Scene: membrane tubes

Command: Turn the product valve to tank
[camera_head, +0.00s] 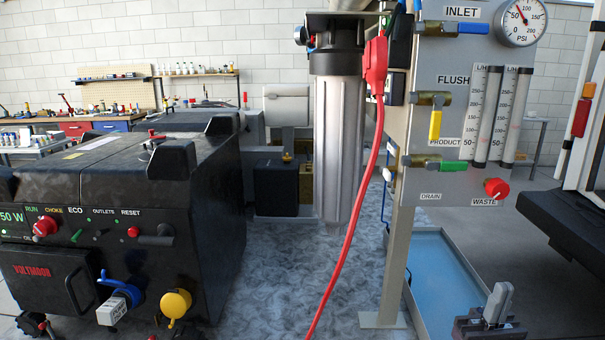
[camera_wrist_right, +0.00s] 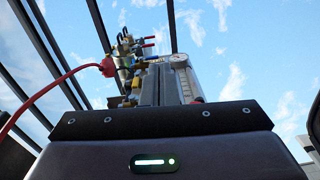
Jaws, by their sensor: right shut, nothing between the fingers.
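The product valve (camera_head: 420,160) is a brass body on the grey panel, under the PRODUCT label (camera_head: 452,142). Its green lever (camera_head: 454,166) lies level and points right. A DRAIN label (camera_head: 430,196) sits below it; I cannot see a tank label. My right gripper (camera_head: 498,302) is shut and empty at the bottom right of the head view, well below the panel and apart from the lever. In the right wrist view the panel (camera_wrist_right: 186,84) stands small and far beyond my gripper body; the green lever cannot be made out there. My left gripper is not in view.
A yellow lever (camera_head: 435,125) hangs down just above the product valve. A red waste knob (camera_head: 497,188) sits to its lower right. A red hose (camera_head: 350,235) and a filter housing (camera_head: 338,130) stand left of the panel. A blue tray (camera_head: 440,275) lies below.

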